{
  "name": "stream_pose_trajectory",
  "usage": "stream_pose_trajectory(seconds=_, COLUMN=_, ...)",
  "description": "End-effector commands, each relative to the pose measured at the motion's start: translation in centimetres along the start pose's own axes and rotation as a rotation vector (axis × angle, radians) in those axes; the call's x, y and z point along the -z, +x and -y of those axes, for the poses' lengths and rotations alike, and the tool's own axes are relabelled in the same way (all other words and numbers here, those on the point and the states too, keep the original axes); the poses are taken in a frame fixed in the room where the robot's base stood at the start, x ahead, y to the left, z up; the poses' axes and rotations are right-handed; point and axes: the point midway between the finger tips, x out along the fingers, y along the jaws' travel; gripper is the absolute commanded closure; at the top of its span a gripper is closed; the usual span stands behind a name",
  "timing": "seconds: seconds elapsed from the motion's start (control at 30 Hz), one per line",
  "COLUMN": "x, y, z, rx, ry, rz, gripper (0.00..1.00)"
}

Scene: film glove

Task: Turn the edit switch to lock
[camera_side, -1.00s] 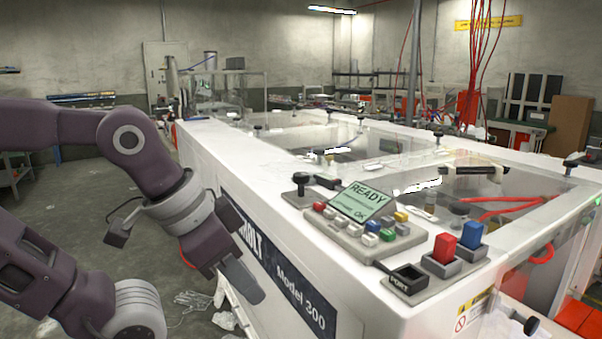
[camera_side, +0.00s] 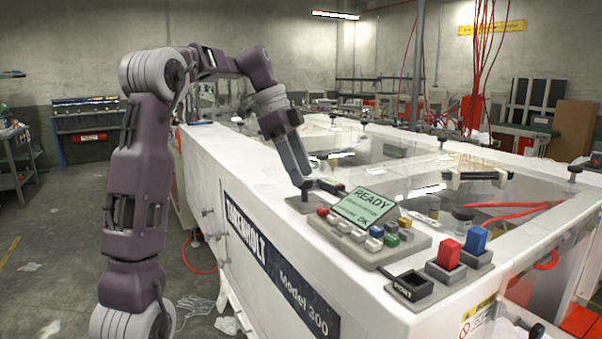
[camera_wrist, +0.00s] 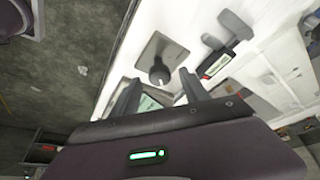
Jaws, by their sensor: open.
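A dark rotary knob (camera_wrist: 158,72) on a square grey plate (camera_wrist: 168,51) shows in the wrist view. It looks like the edit switch, but no lettering on it can be read. In the side view the plate (camera_side: 298,206) sits at the left edge of the white machine top, and my gripper covers most of the knob. My gripper (camera_side: 304,184) points down over it. In the wrist view my gripper (camera_wrist: 160,92) is open, with its two fingers apart and the knob just beyond the gap between them. I cannot tell whether they touch it.
Red (camera_side: 448,253) and blue (camera_side: 476,239) switches and a PORT box (camera_side: 409,285) are nearer the front corner.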

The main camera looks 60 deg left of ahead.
Motion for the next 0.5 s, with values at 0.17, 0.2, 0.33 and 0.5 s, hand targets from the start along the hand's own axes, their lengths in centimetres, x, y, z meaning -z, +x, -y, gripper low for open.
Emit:
stream_pose_trajectory(seconds=0.17, x=-0.01, y=1.14, z=-0.01, rx=0.001, ry=-0.001, rz=0.001, gripper=0.46)
stream_pose_trajectory(seconds=0.2, x=-0.01, y=1.17, z=-0.01, rx=0.002, ry=-0.001, rz=0.001, gripper=0.46)
stream_pose_trajectory(seconds=0.33, x=0.00, y=1.15, z=-0.01, rx=0.002, ry=-0.001, rz=0.001, gripper=0.46)
stream_pose_trajectory(seconds=0.5, x=0.00, y=1.13, z=-0.01, rx=0.002, ry=-0.001, rz=0.001, gripper=0.78)
